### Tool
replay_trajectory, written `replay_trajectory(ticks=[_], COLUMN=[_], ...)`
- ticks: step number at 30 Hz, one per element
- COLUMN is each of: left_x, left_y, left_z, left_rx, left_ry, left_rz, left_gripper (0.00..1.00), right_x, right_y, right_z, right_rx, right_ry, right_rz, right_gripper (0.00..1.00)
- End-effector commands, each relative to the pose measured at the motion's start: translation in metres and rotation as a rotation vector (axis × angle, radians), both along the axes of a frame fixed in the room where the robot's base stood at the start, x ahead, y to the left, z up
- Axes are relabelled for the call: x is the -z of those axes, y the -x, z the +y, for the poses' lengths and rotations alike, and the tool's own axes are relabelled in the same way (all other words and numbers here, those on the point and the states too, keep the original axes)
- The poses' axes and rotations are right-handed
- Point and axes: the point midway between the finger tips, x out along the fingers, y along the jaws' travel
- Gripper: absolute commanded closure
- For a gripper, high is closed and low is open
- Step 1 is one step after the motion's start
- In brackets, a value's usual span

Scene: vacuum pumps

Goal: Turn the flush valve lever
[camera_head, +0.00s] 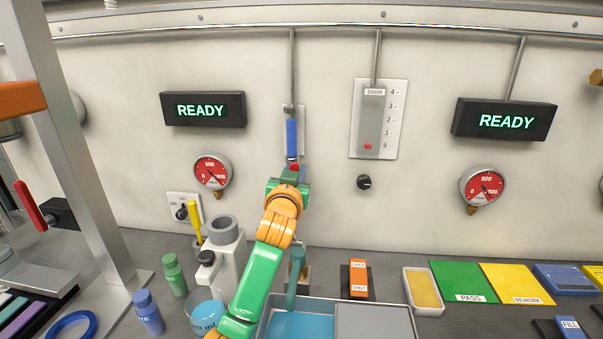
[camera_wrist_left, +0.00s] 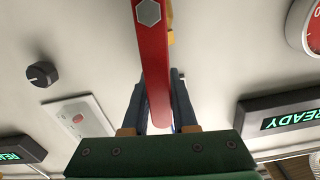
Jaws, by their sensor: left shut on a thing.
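The flush valve lever is a long red bar (camera_wrist_left: 151,45) with a hex bolt at one end, in the left wrist view. It runs between the dark blue fingers of my left gripper (camera_wrist_left: 158,90), which is shut on it. In the head view my left gripper (camera_head: 290,176) is at the wall, below a vertical blue tube (camera_head: 291,138) on a pipe. Only a small red part (camera_head: 294,167) of the lever shows there; my gripper and arm hide the rest. My right gripper is not in view.
A black knob (camera_head: 364,182) and a gauge (camera_head: 212,171) are on the wall to either side. Below my arm are a blue liquid basin (camera_head: 290,325), a beaker (camera_head: 204,314) and dye bottles (camera_head: 174,275). A metal post (camera_head: 85,180) stands at the left.

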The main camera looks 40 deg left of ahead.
Motion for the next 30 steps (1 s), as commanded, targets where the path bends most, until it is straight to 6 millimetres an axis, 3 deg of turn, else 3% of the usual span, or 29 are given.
replay_trajectory(ticks=[9,26,27,30], left_x=[-0.0050,-0.0054,-0.0054,-0.0043], left_y=[0.0048,0.0057,0.0057,0.0055], left_z=[0.0073,0.0087,0.0087,0.0086], left_rx=[0.000,0.002,0.002,0.001], left_ry=[0.095,0.117,0.117,0.118], left_rz=[-0.071,-0.086,-0.086,-0.083], left_gripper=[1.00,1.00,0.68,0.44], right_x=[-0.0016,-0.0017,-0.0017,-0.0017], right_y=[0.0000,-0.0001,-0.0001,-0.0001], right_z=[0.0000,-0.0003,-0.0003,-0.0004], right_rx=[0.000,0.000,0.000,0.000], right_ry=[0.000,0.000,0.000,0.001], right_rz=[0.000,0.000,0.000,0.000], right_gripper=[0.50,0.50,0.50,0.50])
